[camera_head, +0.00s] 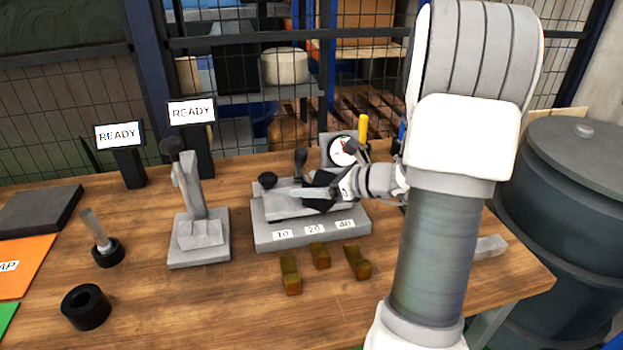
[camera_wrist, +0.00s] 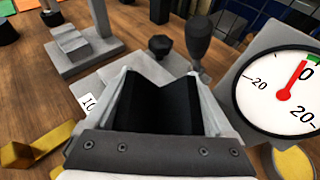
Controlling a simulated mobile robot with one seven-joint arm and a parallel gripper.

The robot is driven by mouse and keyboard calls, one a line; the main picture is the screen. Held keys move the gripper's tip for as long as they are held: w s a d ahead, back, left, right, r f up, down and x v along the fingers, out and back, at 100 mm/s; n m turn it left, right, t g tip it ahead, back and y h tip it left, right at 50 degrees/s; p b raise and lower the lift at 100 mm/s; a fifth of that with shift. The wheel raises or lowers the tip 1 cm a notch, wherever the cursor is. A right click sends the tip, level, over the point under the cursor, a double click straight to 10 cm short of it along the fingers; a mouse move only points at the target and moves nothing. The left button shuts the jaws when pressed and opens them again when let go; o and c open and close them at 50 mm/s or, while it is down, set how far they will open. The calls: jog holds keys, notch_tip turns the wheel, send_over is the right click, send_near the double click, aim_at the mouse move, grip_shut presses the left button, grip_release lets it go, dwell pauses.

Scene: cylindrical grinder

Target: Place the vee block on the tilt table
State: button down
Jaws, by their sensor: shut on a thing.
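My gripper (camera_head: 318,190) is low over the tilt table, shut on a dark block that I take to be the vee block (camera_wrist: 160,115). In the wrist view the block fills the space between the two light grey fingers, and its upper edge dips in a vee. The tilt table (camera_head: 262,236) is a grey unit with labels 10, 20 and 40 on its front, black knobs and a round dial (camera_wrist: 285,85) with its red needle near 0. I cannot tell whether the block touches the table top, because the fingers and arm hide the contact.
Several small brass notched blocks (camera_head: 320,256) lie in front of the tilt table. A grey lever stand (camera_head: 200,250) is to its left, with a black ring (camera_head: 86,307) farther left. A grey block (camera_head: 489,247) lies at the right. A dark drum (camera_head: 565,220) stands beside the bench.

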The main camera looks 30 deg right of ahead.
jog(key=shift+r, duration=0.1)
grip_release()
jog(key=shift+f, duration=0.2)
jog(key=shift+r, duration=0.25)
jog(key=p+v, duration=0.2)
jog(key=v, duration=1)
jog(key=shift+f, duration=0.15)
